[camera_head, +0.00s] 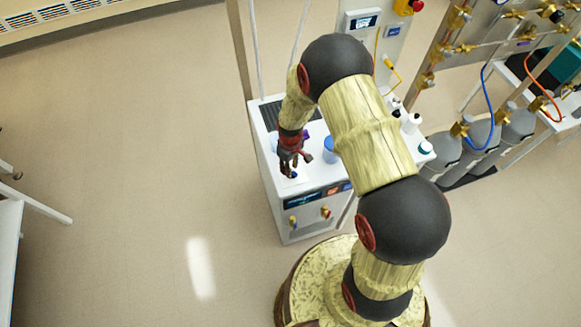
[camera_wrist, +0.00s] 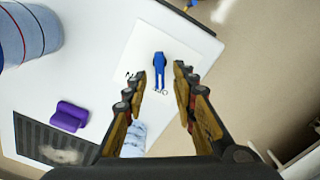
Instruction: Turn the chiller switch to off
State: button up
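The chiller is a white cabinet (camera_head: 278,205) with a small display and two brass fittings on its front. Its switch, a blue lever-like knob (camera_wrist: 159,66), sits on a pale plate (camera_wrist: 192,42) on the white top. Dark lettering is printed beside and below the knob; the lower word seems to read "OFF". My gripper (camera_wrist: 161,76) is open and empty in the wrist view, with one finger to each side of the knob's lower end. I cannot tell whether either finger touches it. In the head view my gripper (camera_head: 290,170) is over the front of the cabinet top.
A blue ribbed container (camera_wrist: 28,35), also in the head view (camera_head: 330,152), stands near my gripper. A purple object (camera_wrist: 70,116) and a dark grille (camera_wrist: 45,142) are on the top. Bottles (camera_head: 411,123) stand at the right, with grey gas cylinders (camera_head: 480,135) beyond.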

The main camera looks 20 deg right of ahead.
notch_tip(320, 180, up, 12)
dwell(0.6)
dwell(0.7)
jog(key=s+r+m+t+b, duration=0.5)
jog(key=s+r+b, duration=1.2)
jog(key=s, duration=0.4)
jog(key=shift+s+d+m+t, duration=0.3)
jog(key=shift+s+d+m, duration=0.1)
jog(key=shift+m, duration=0.2)
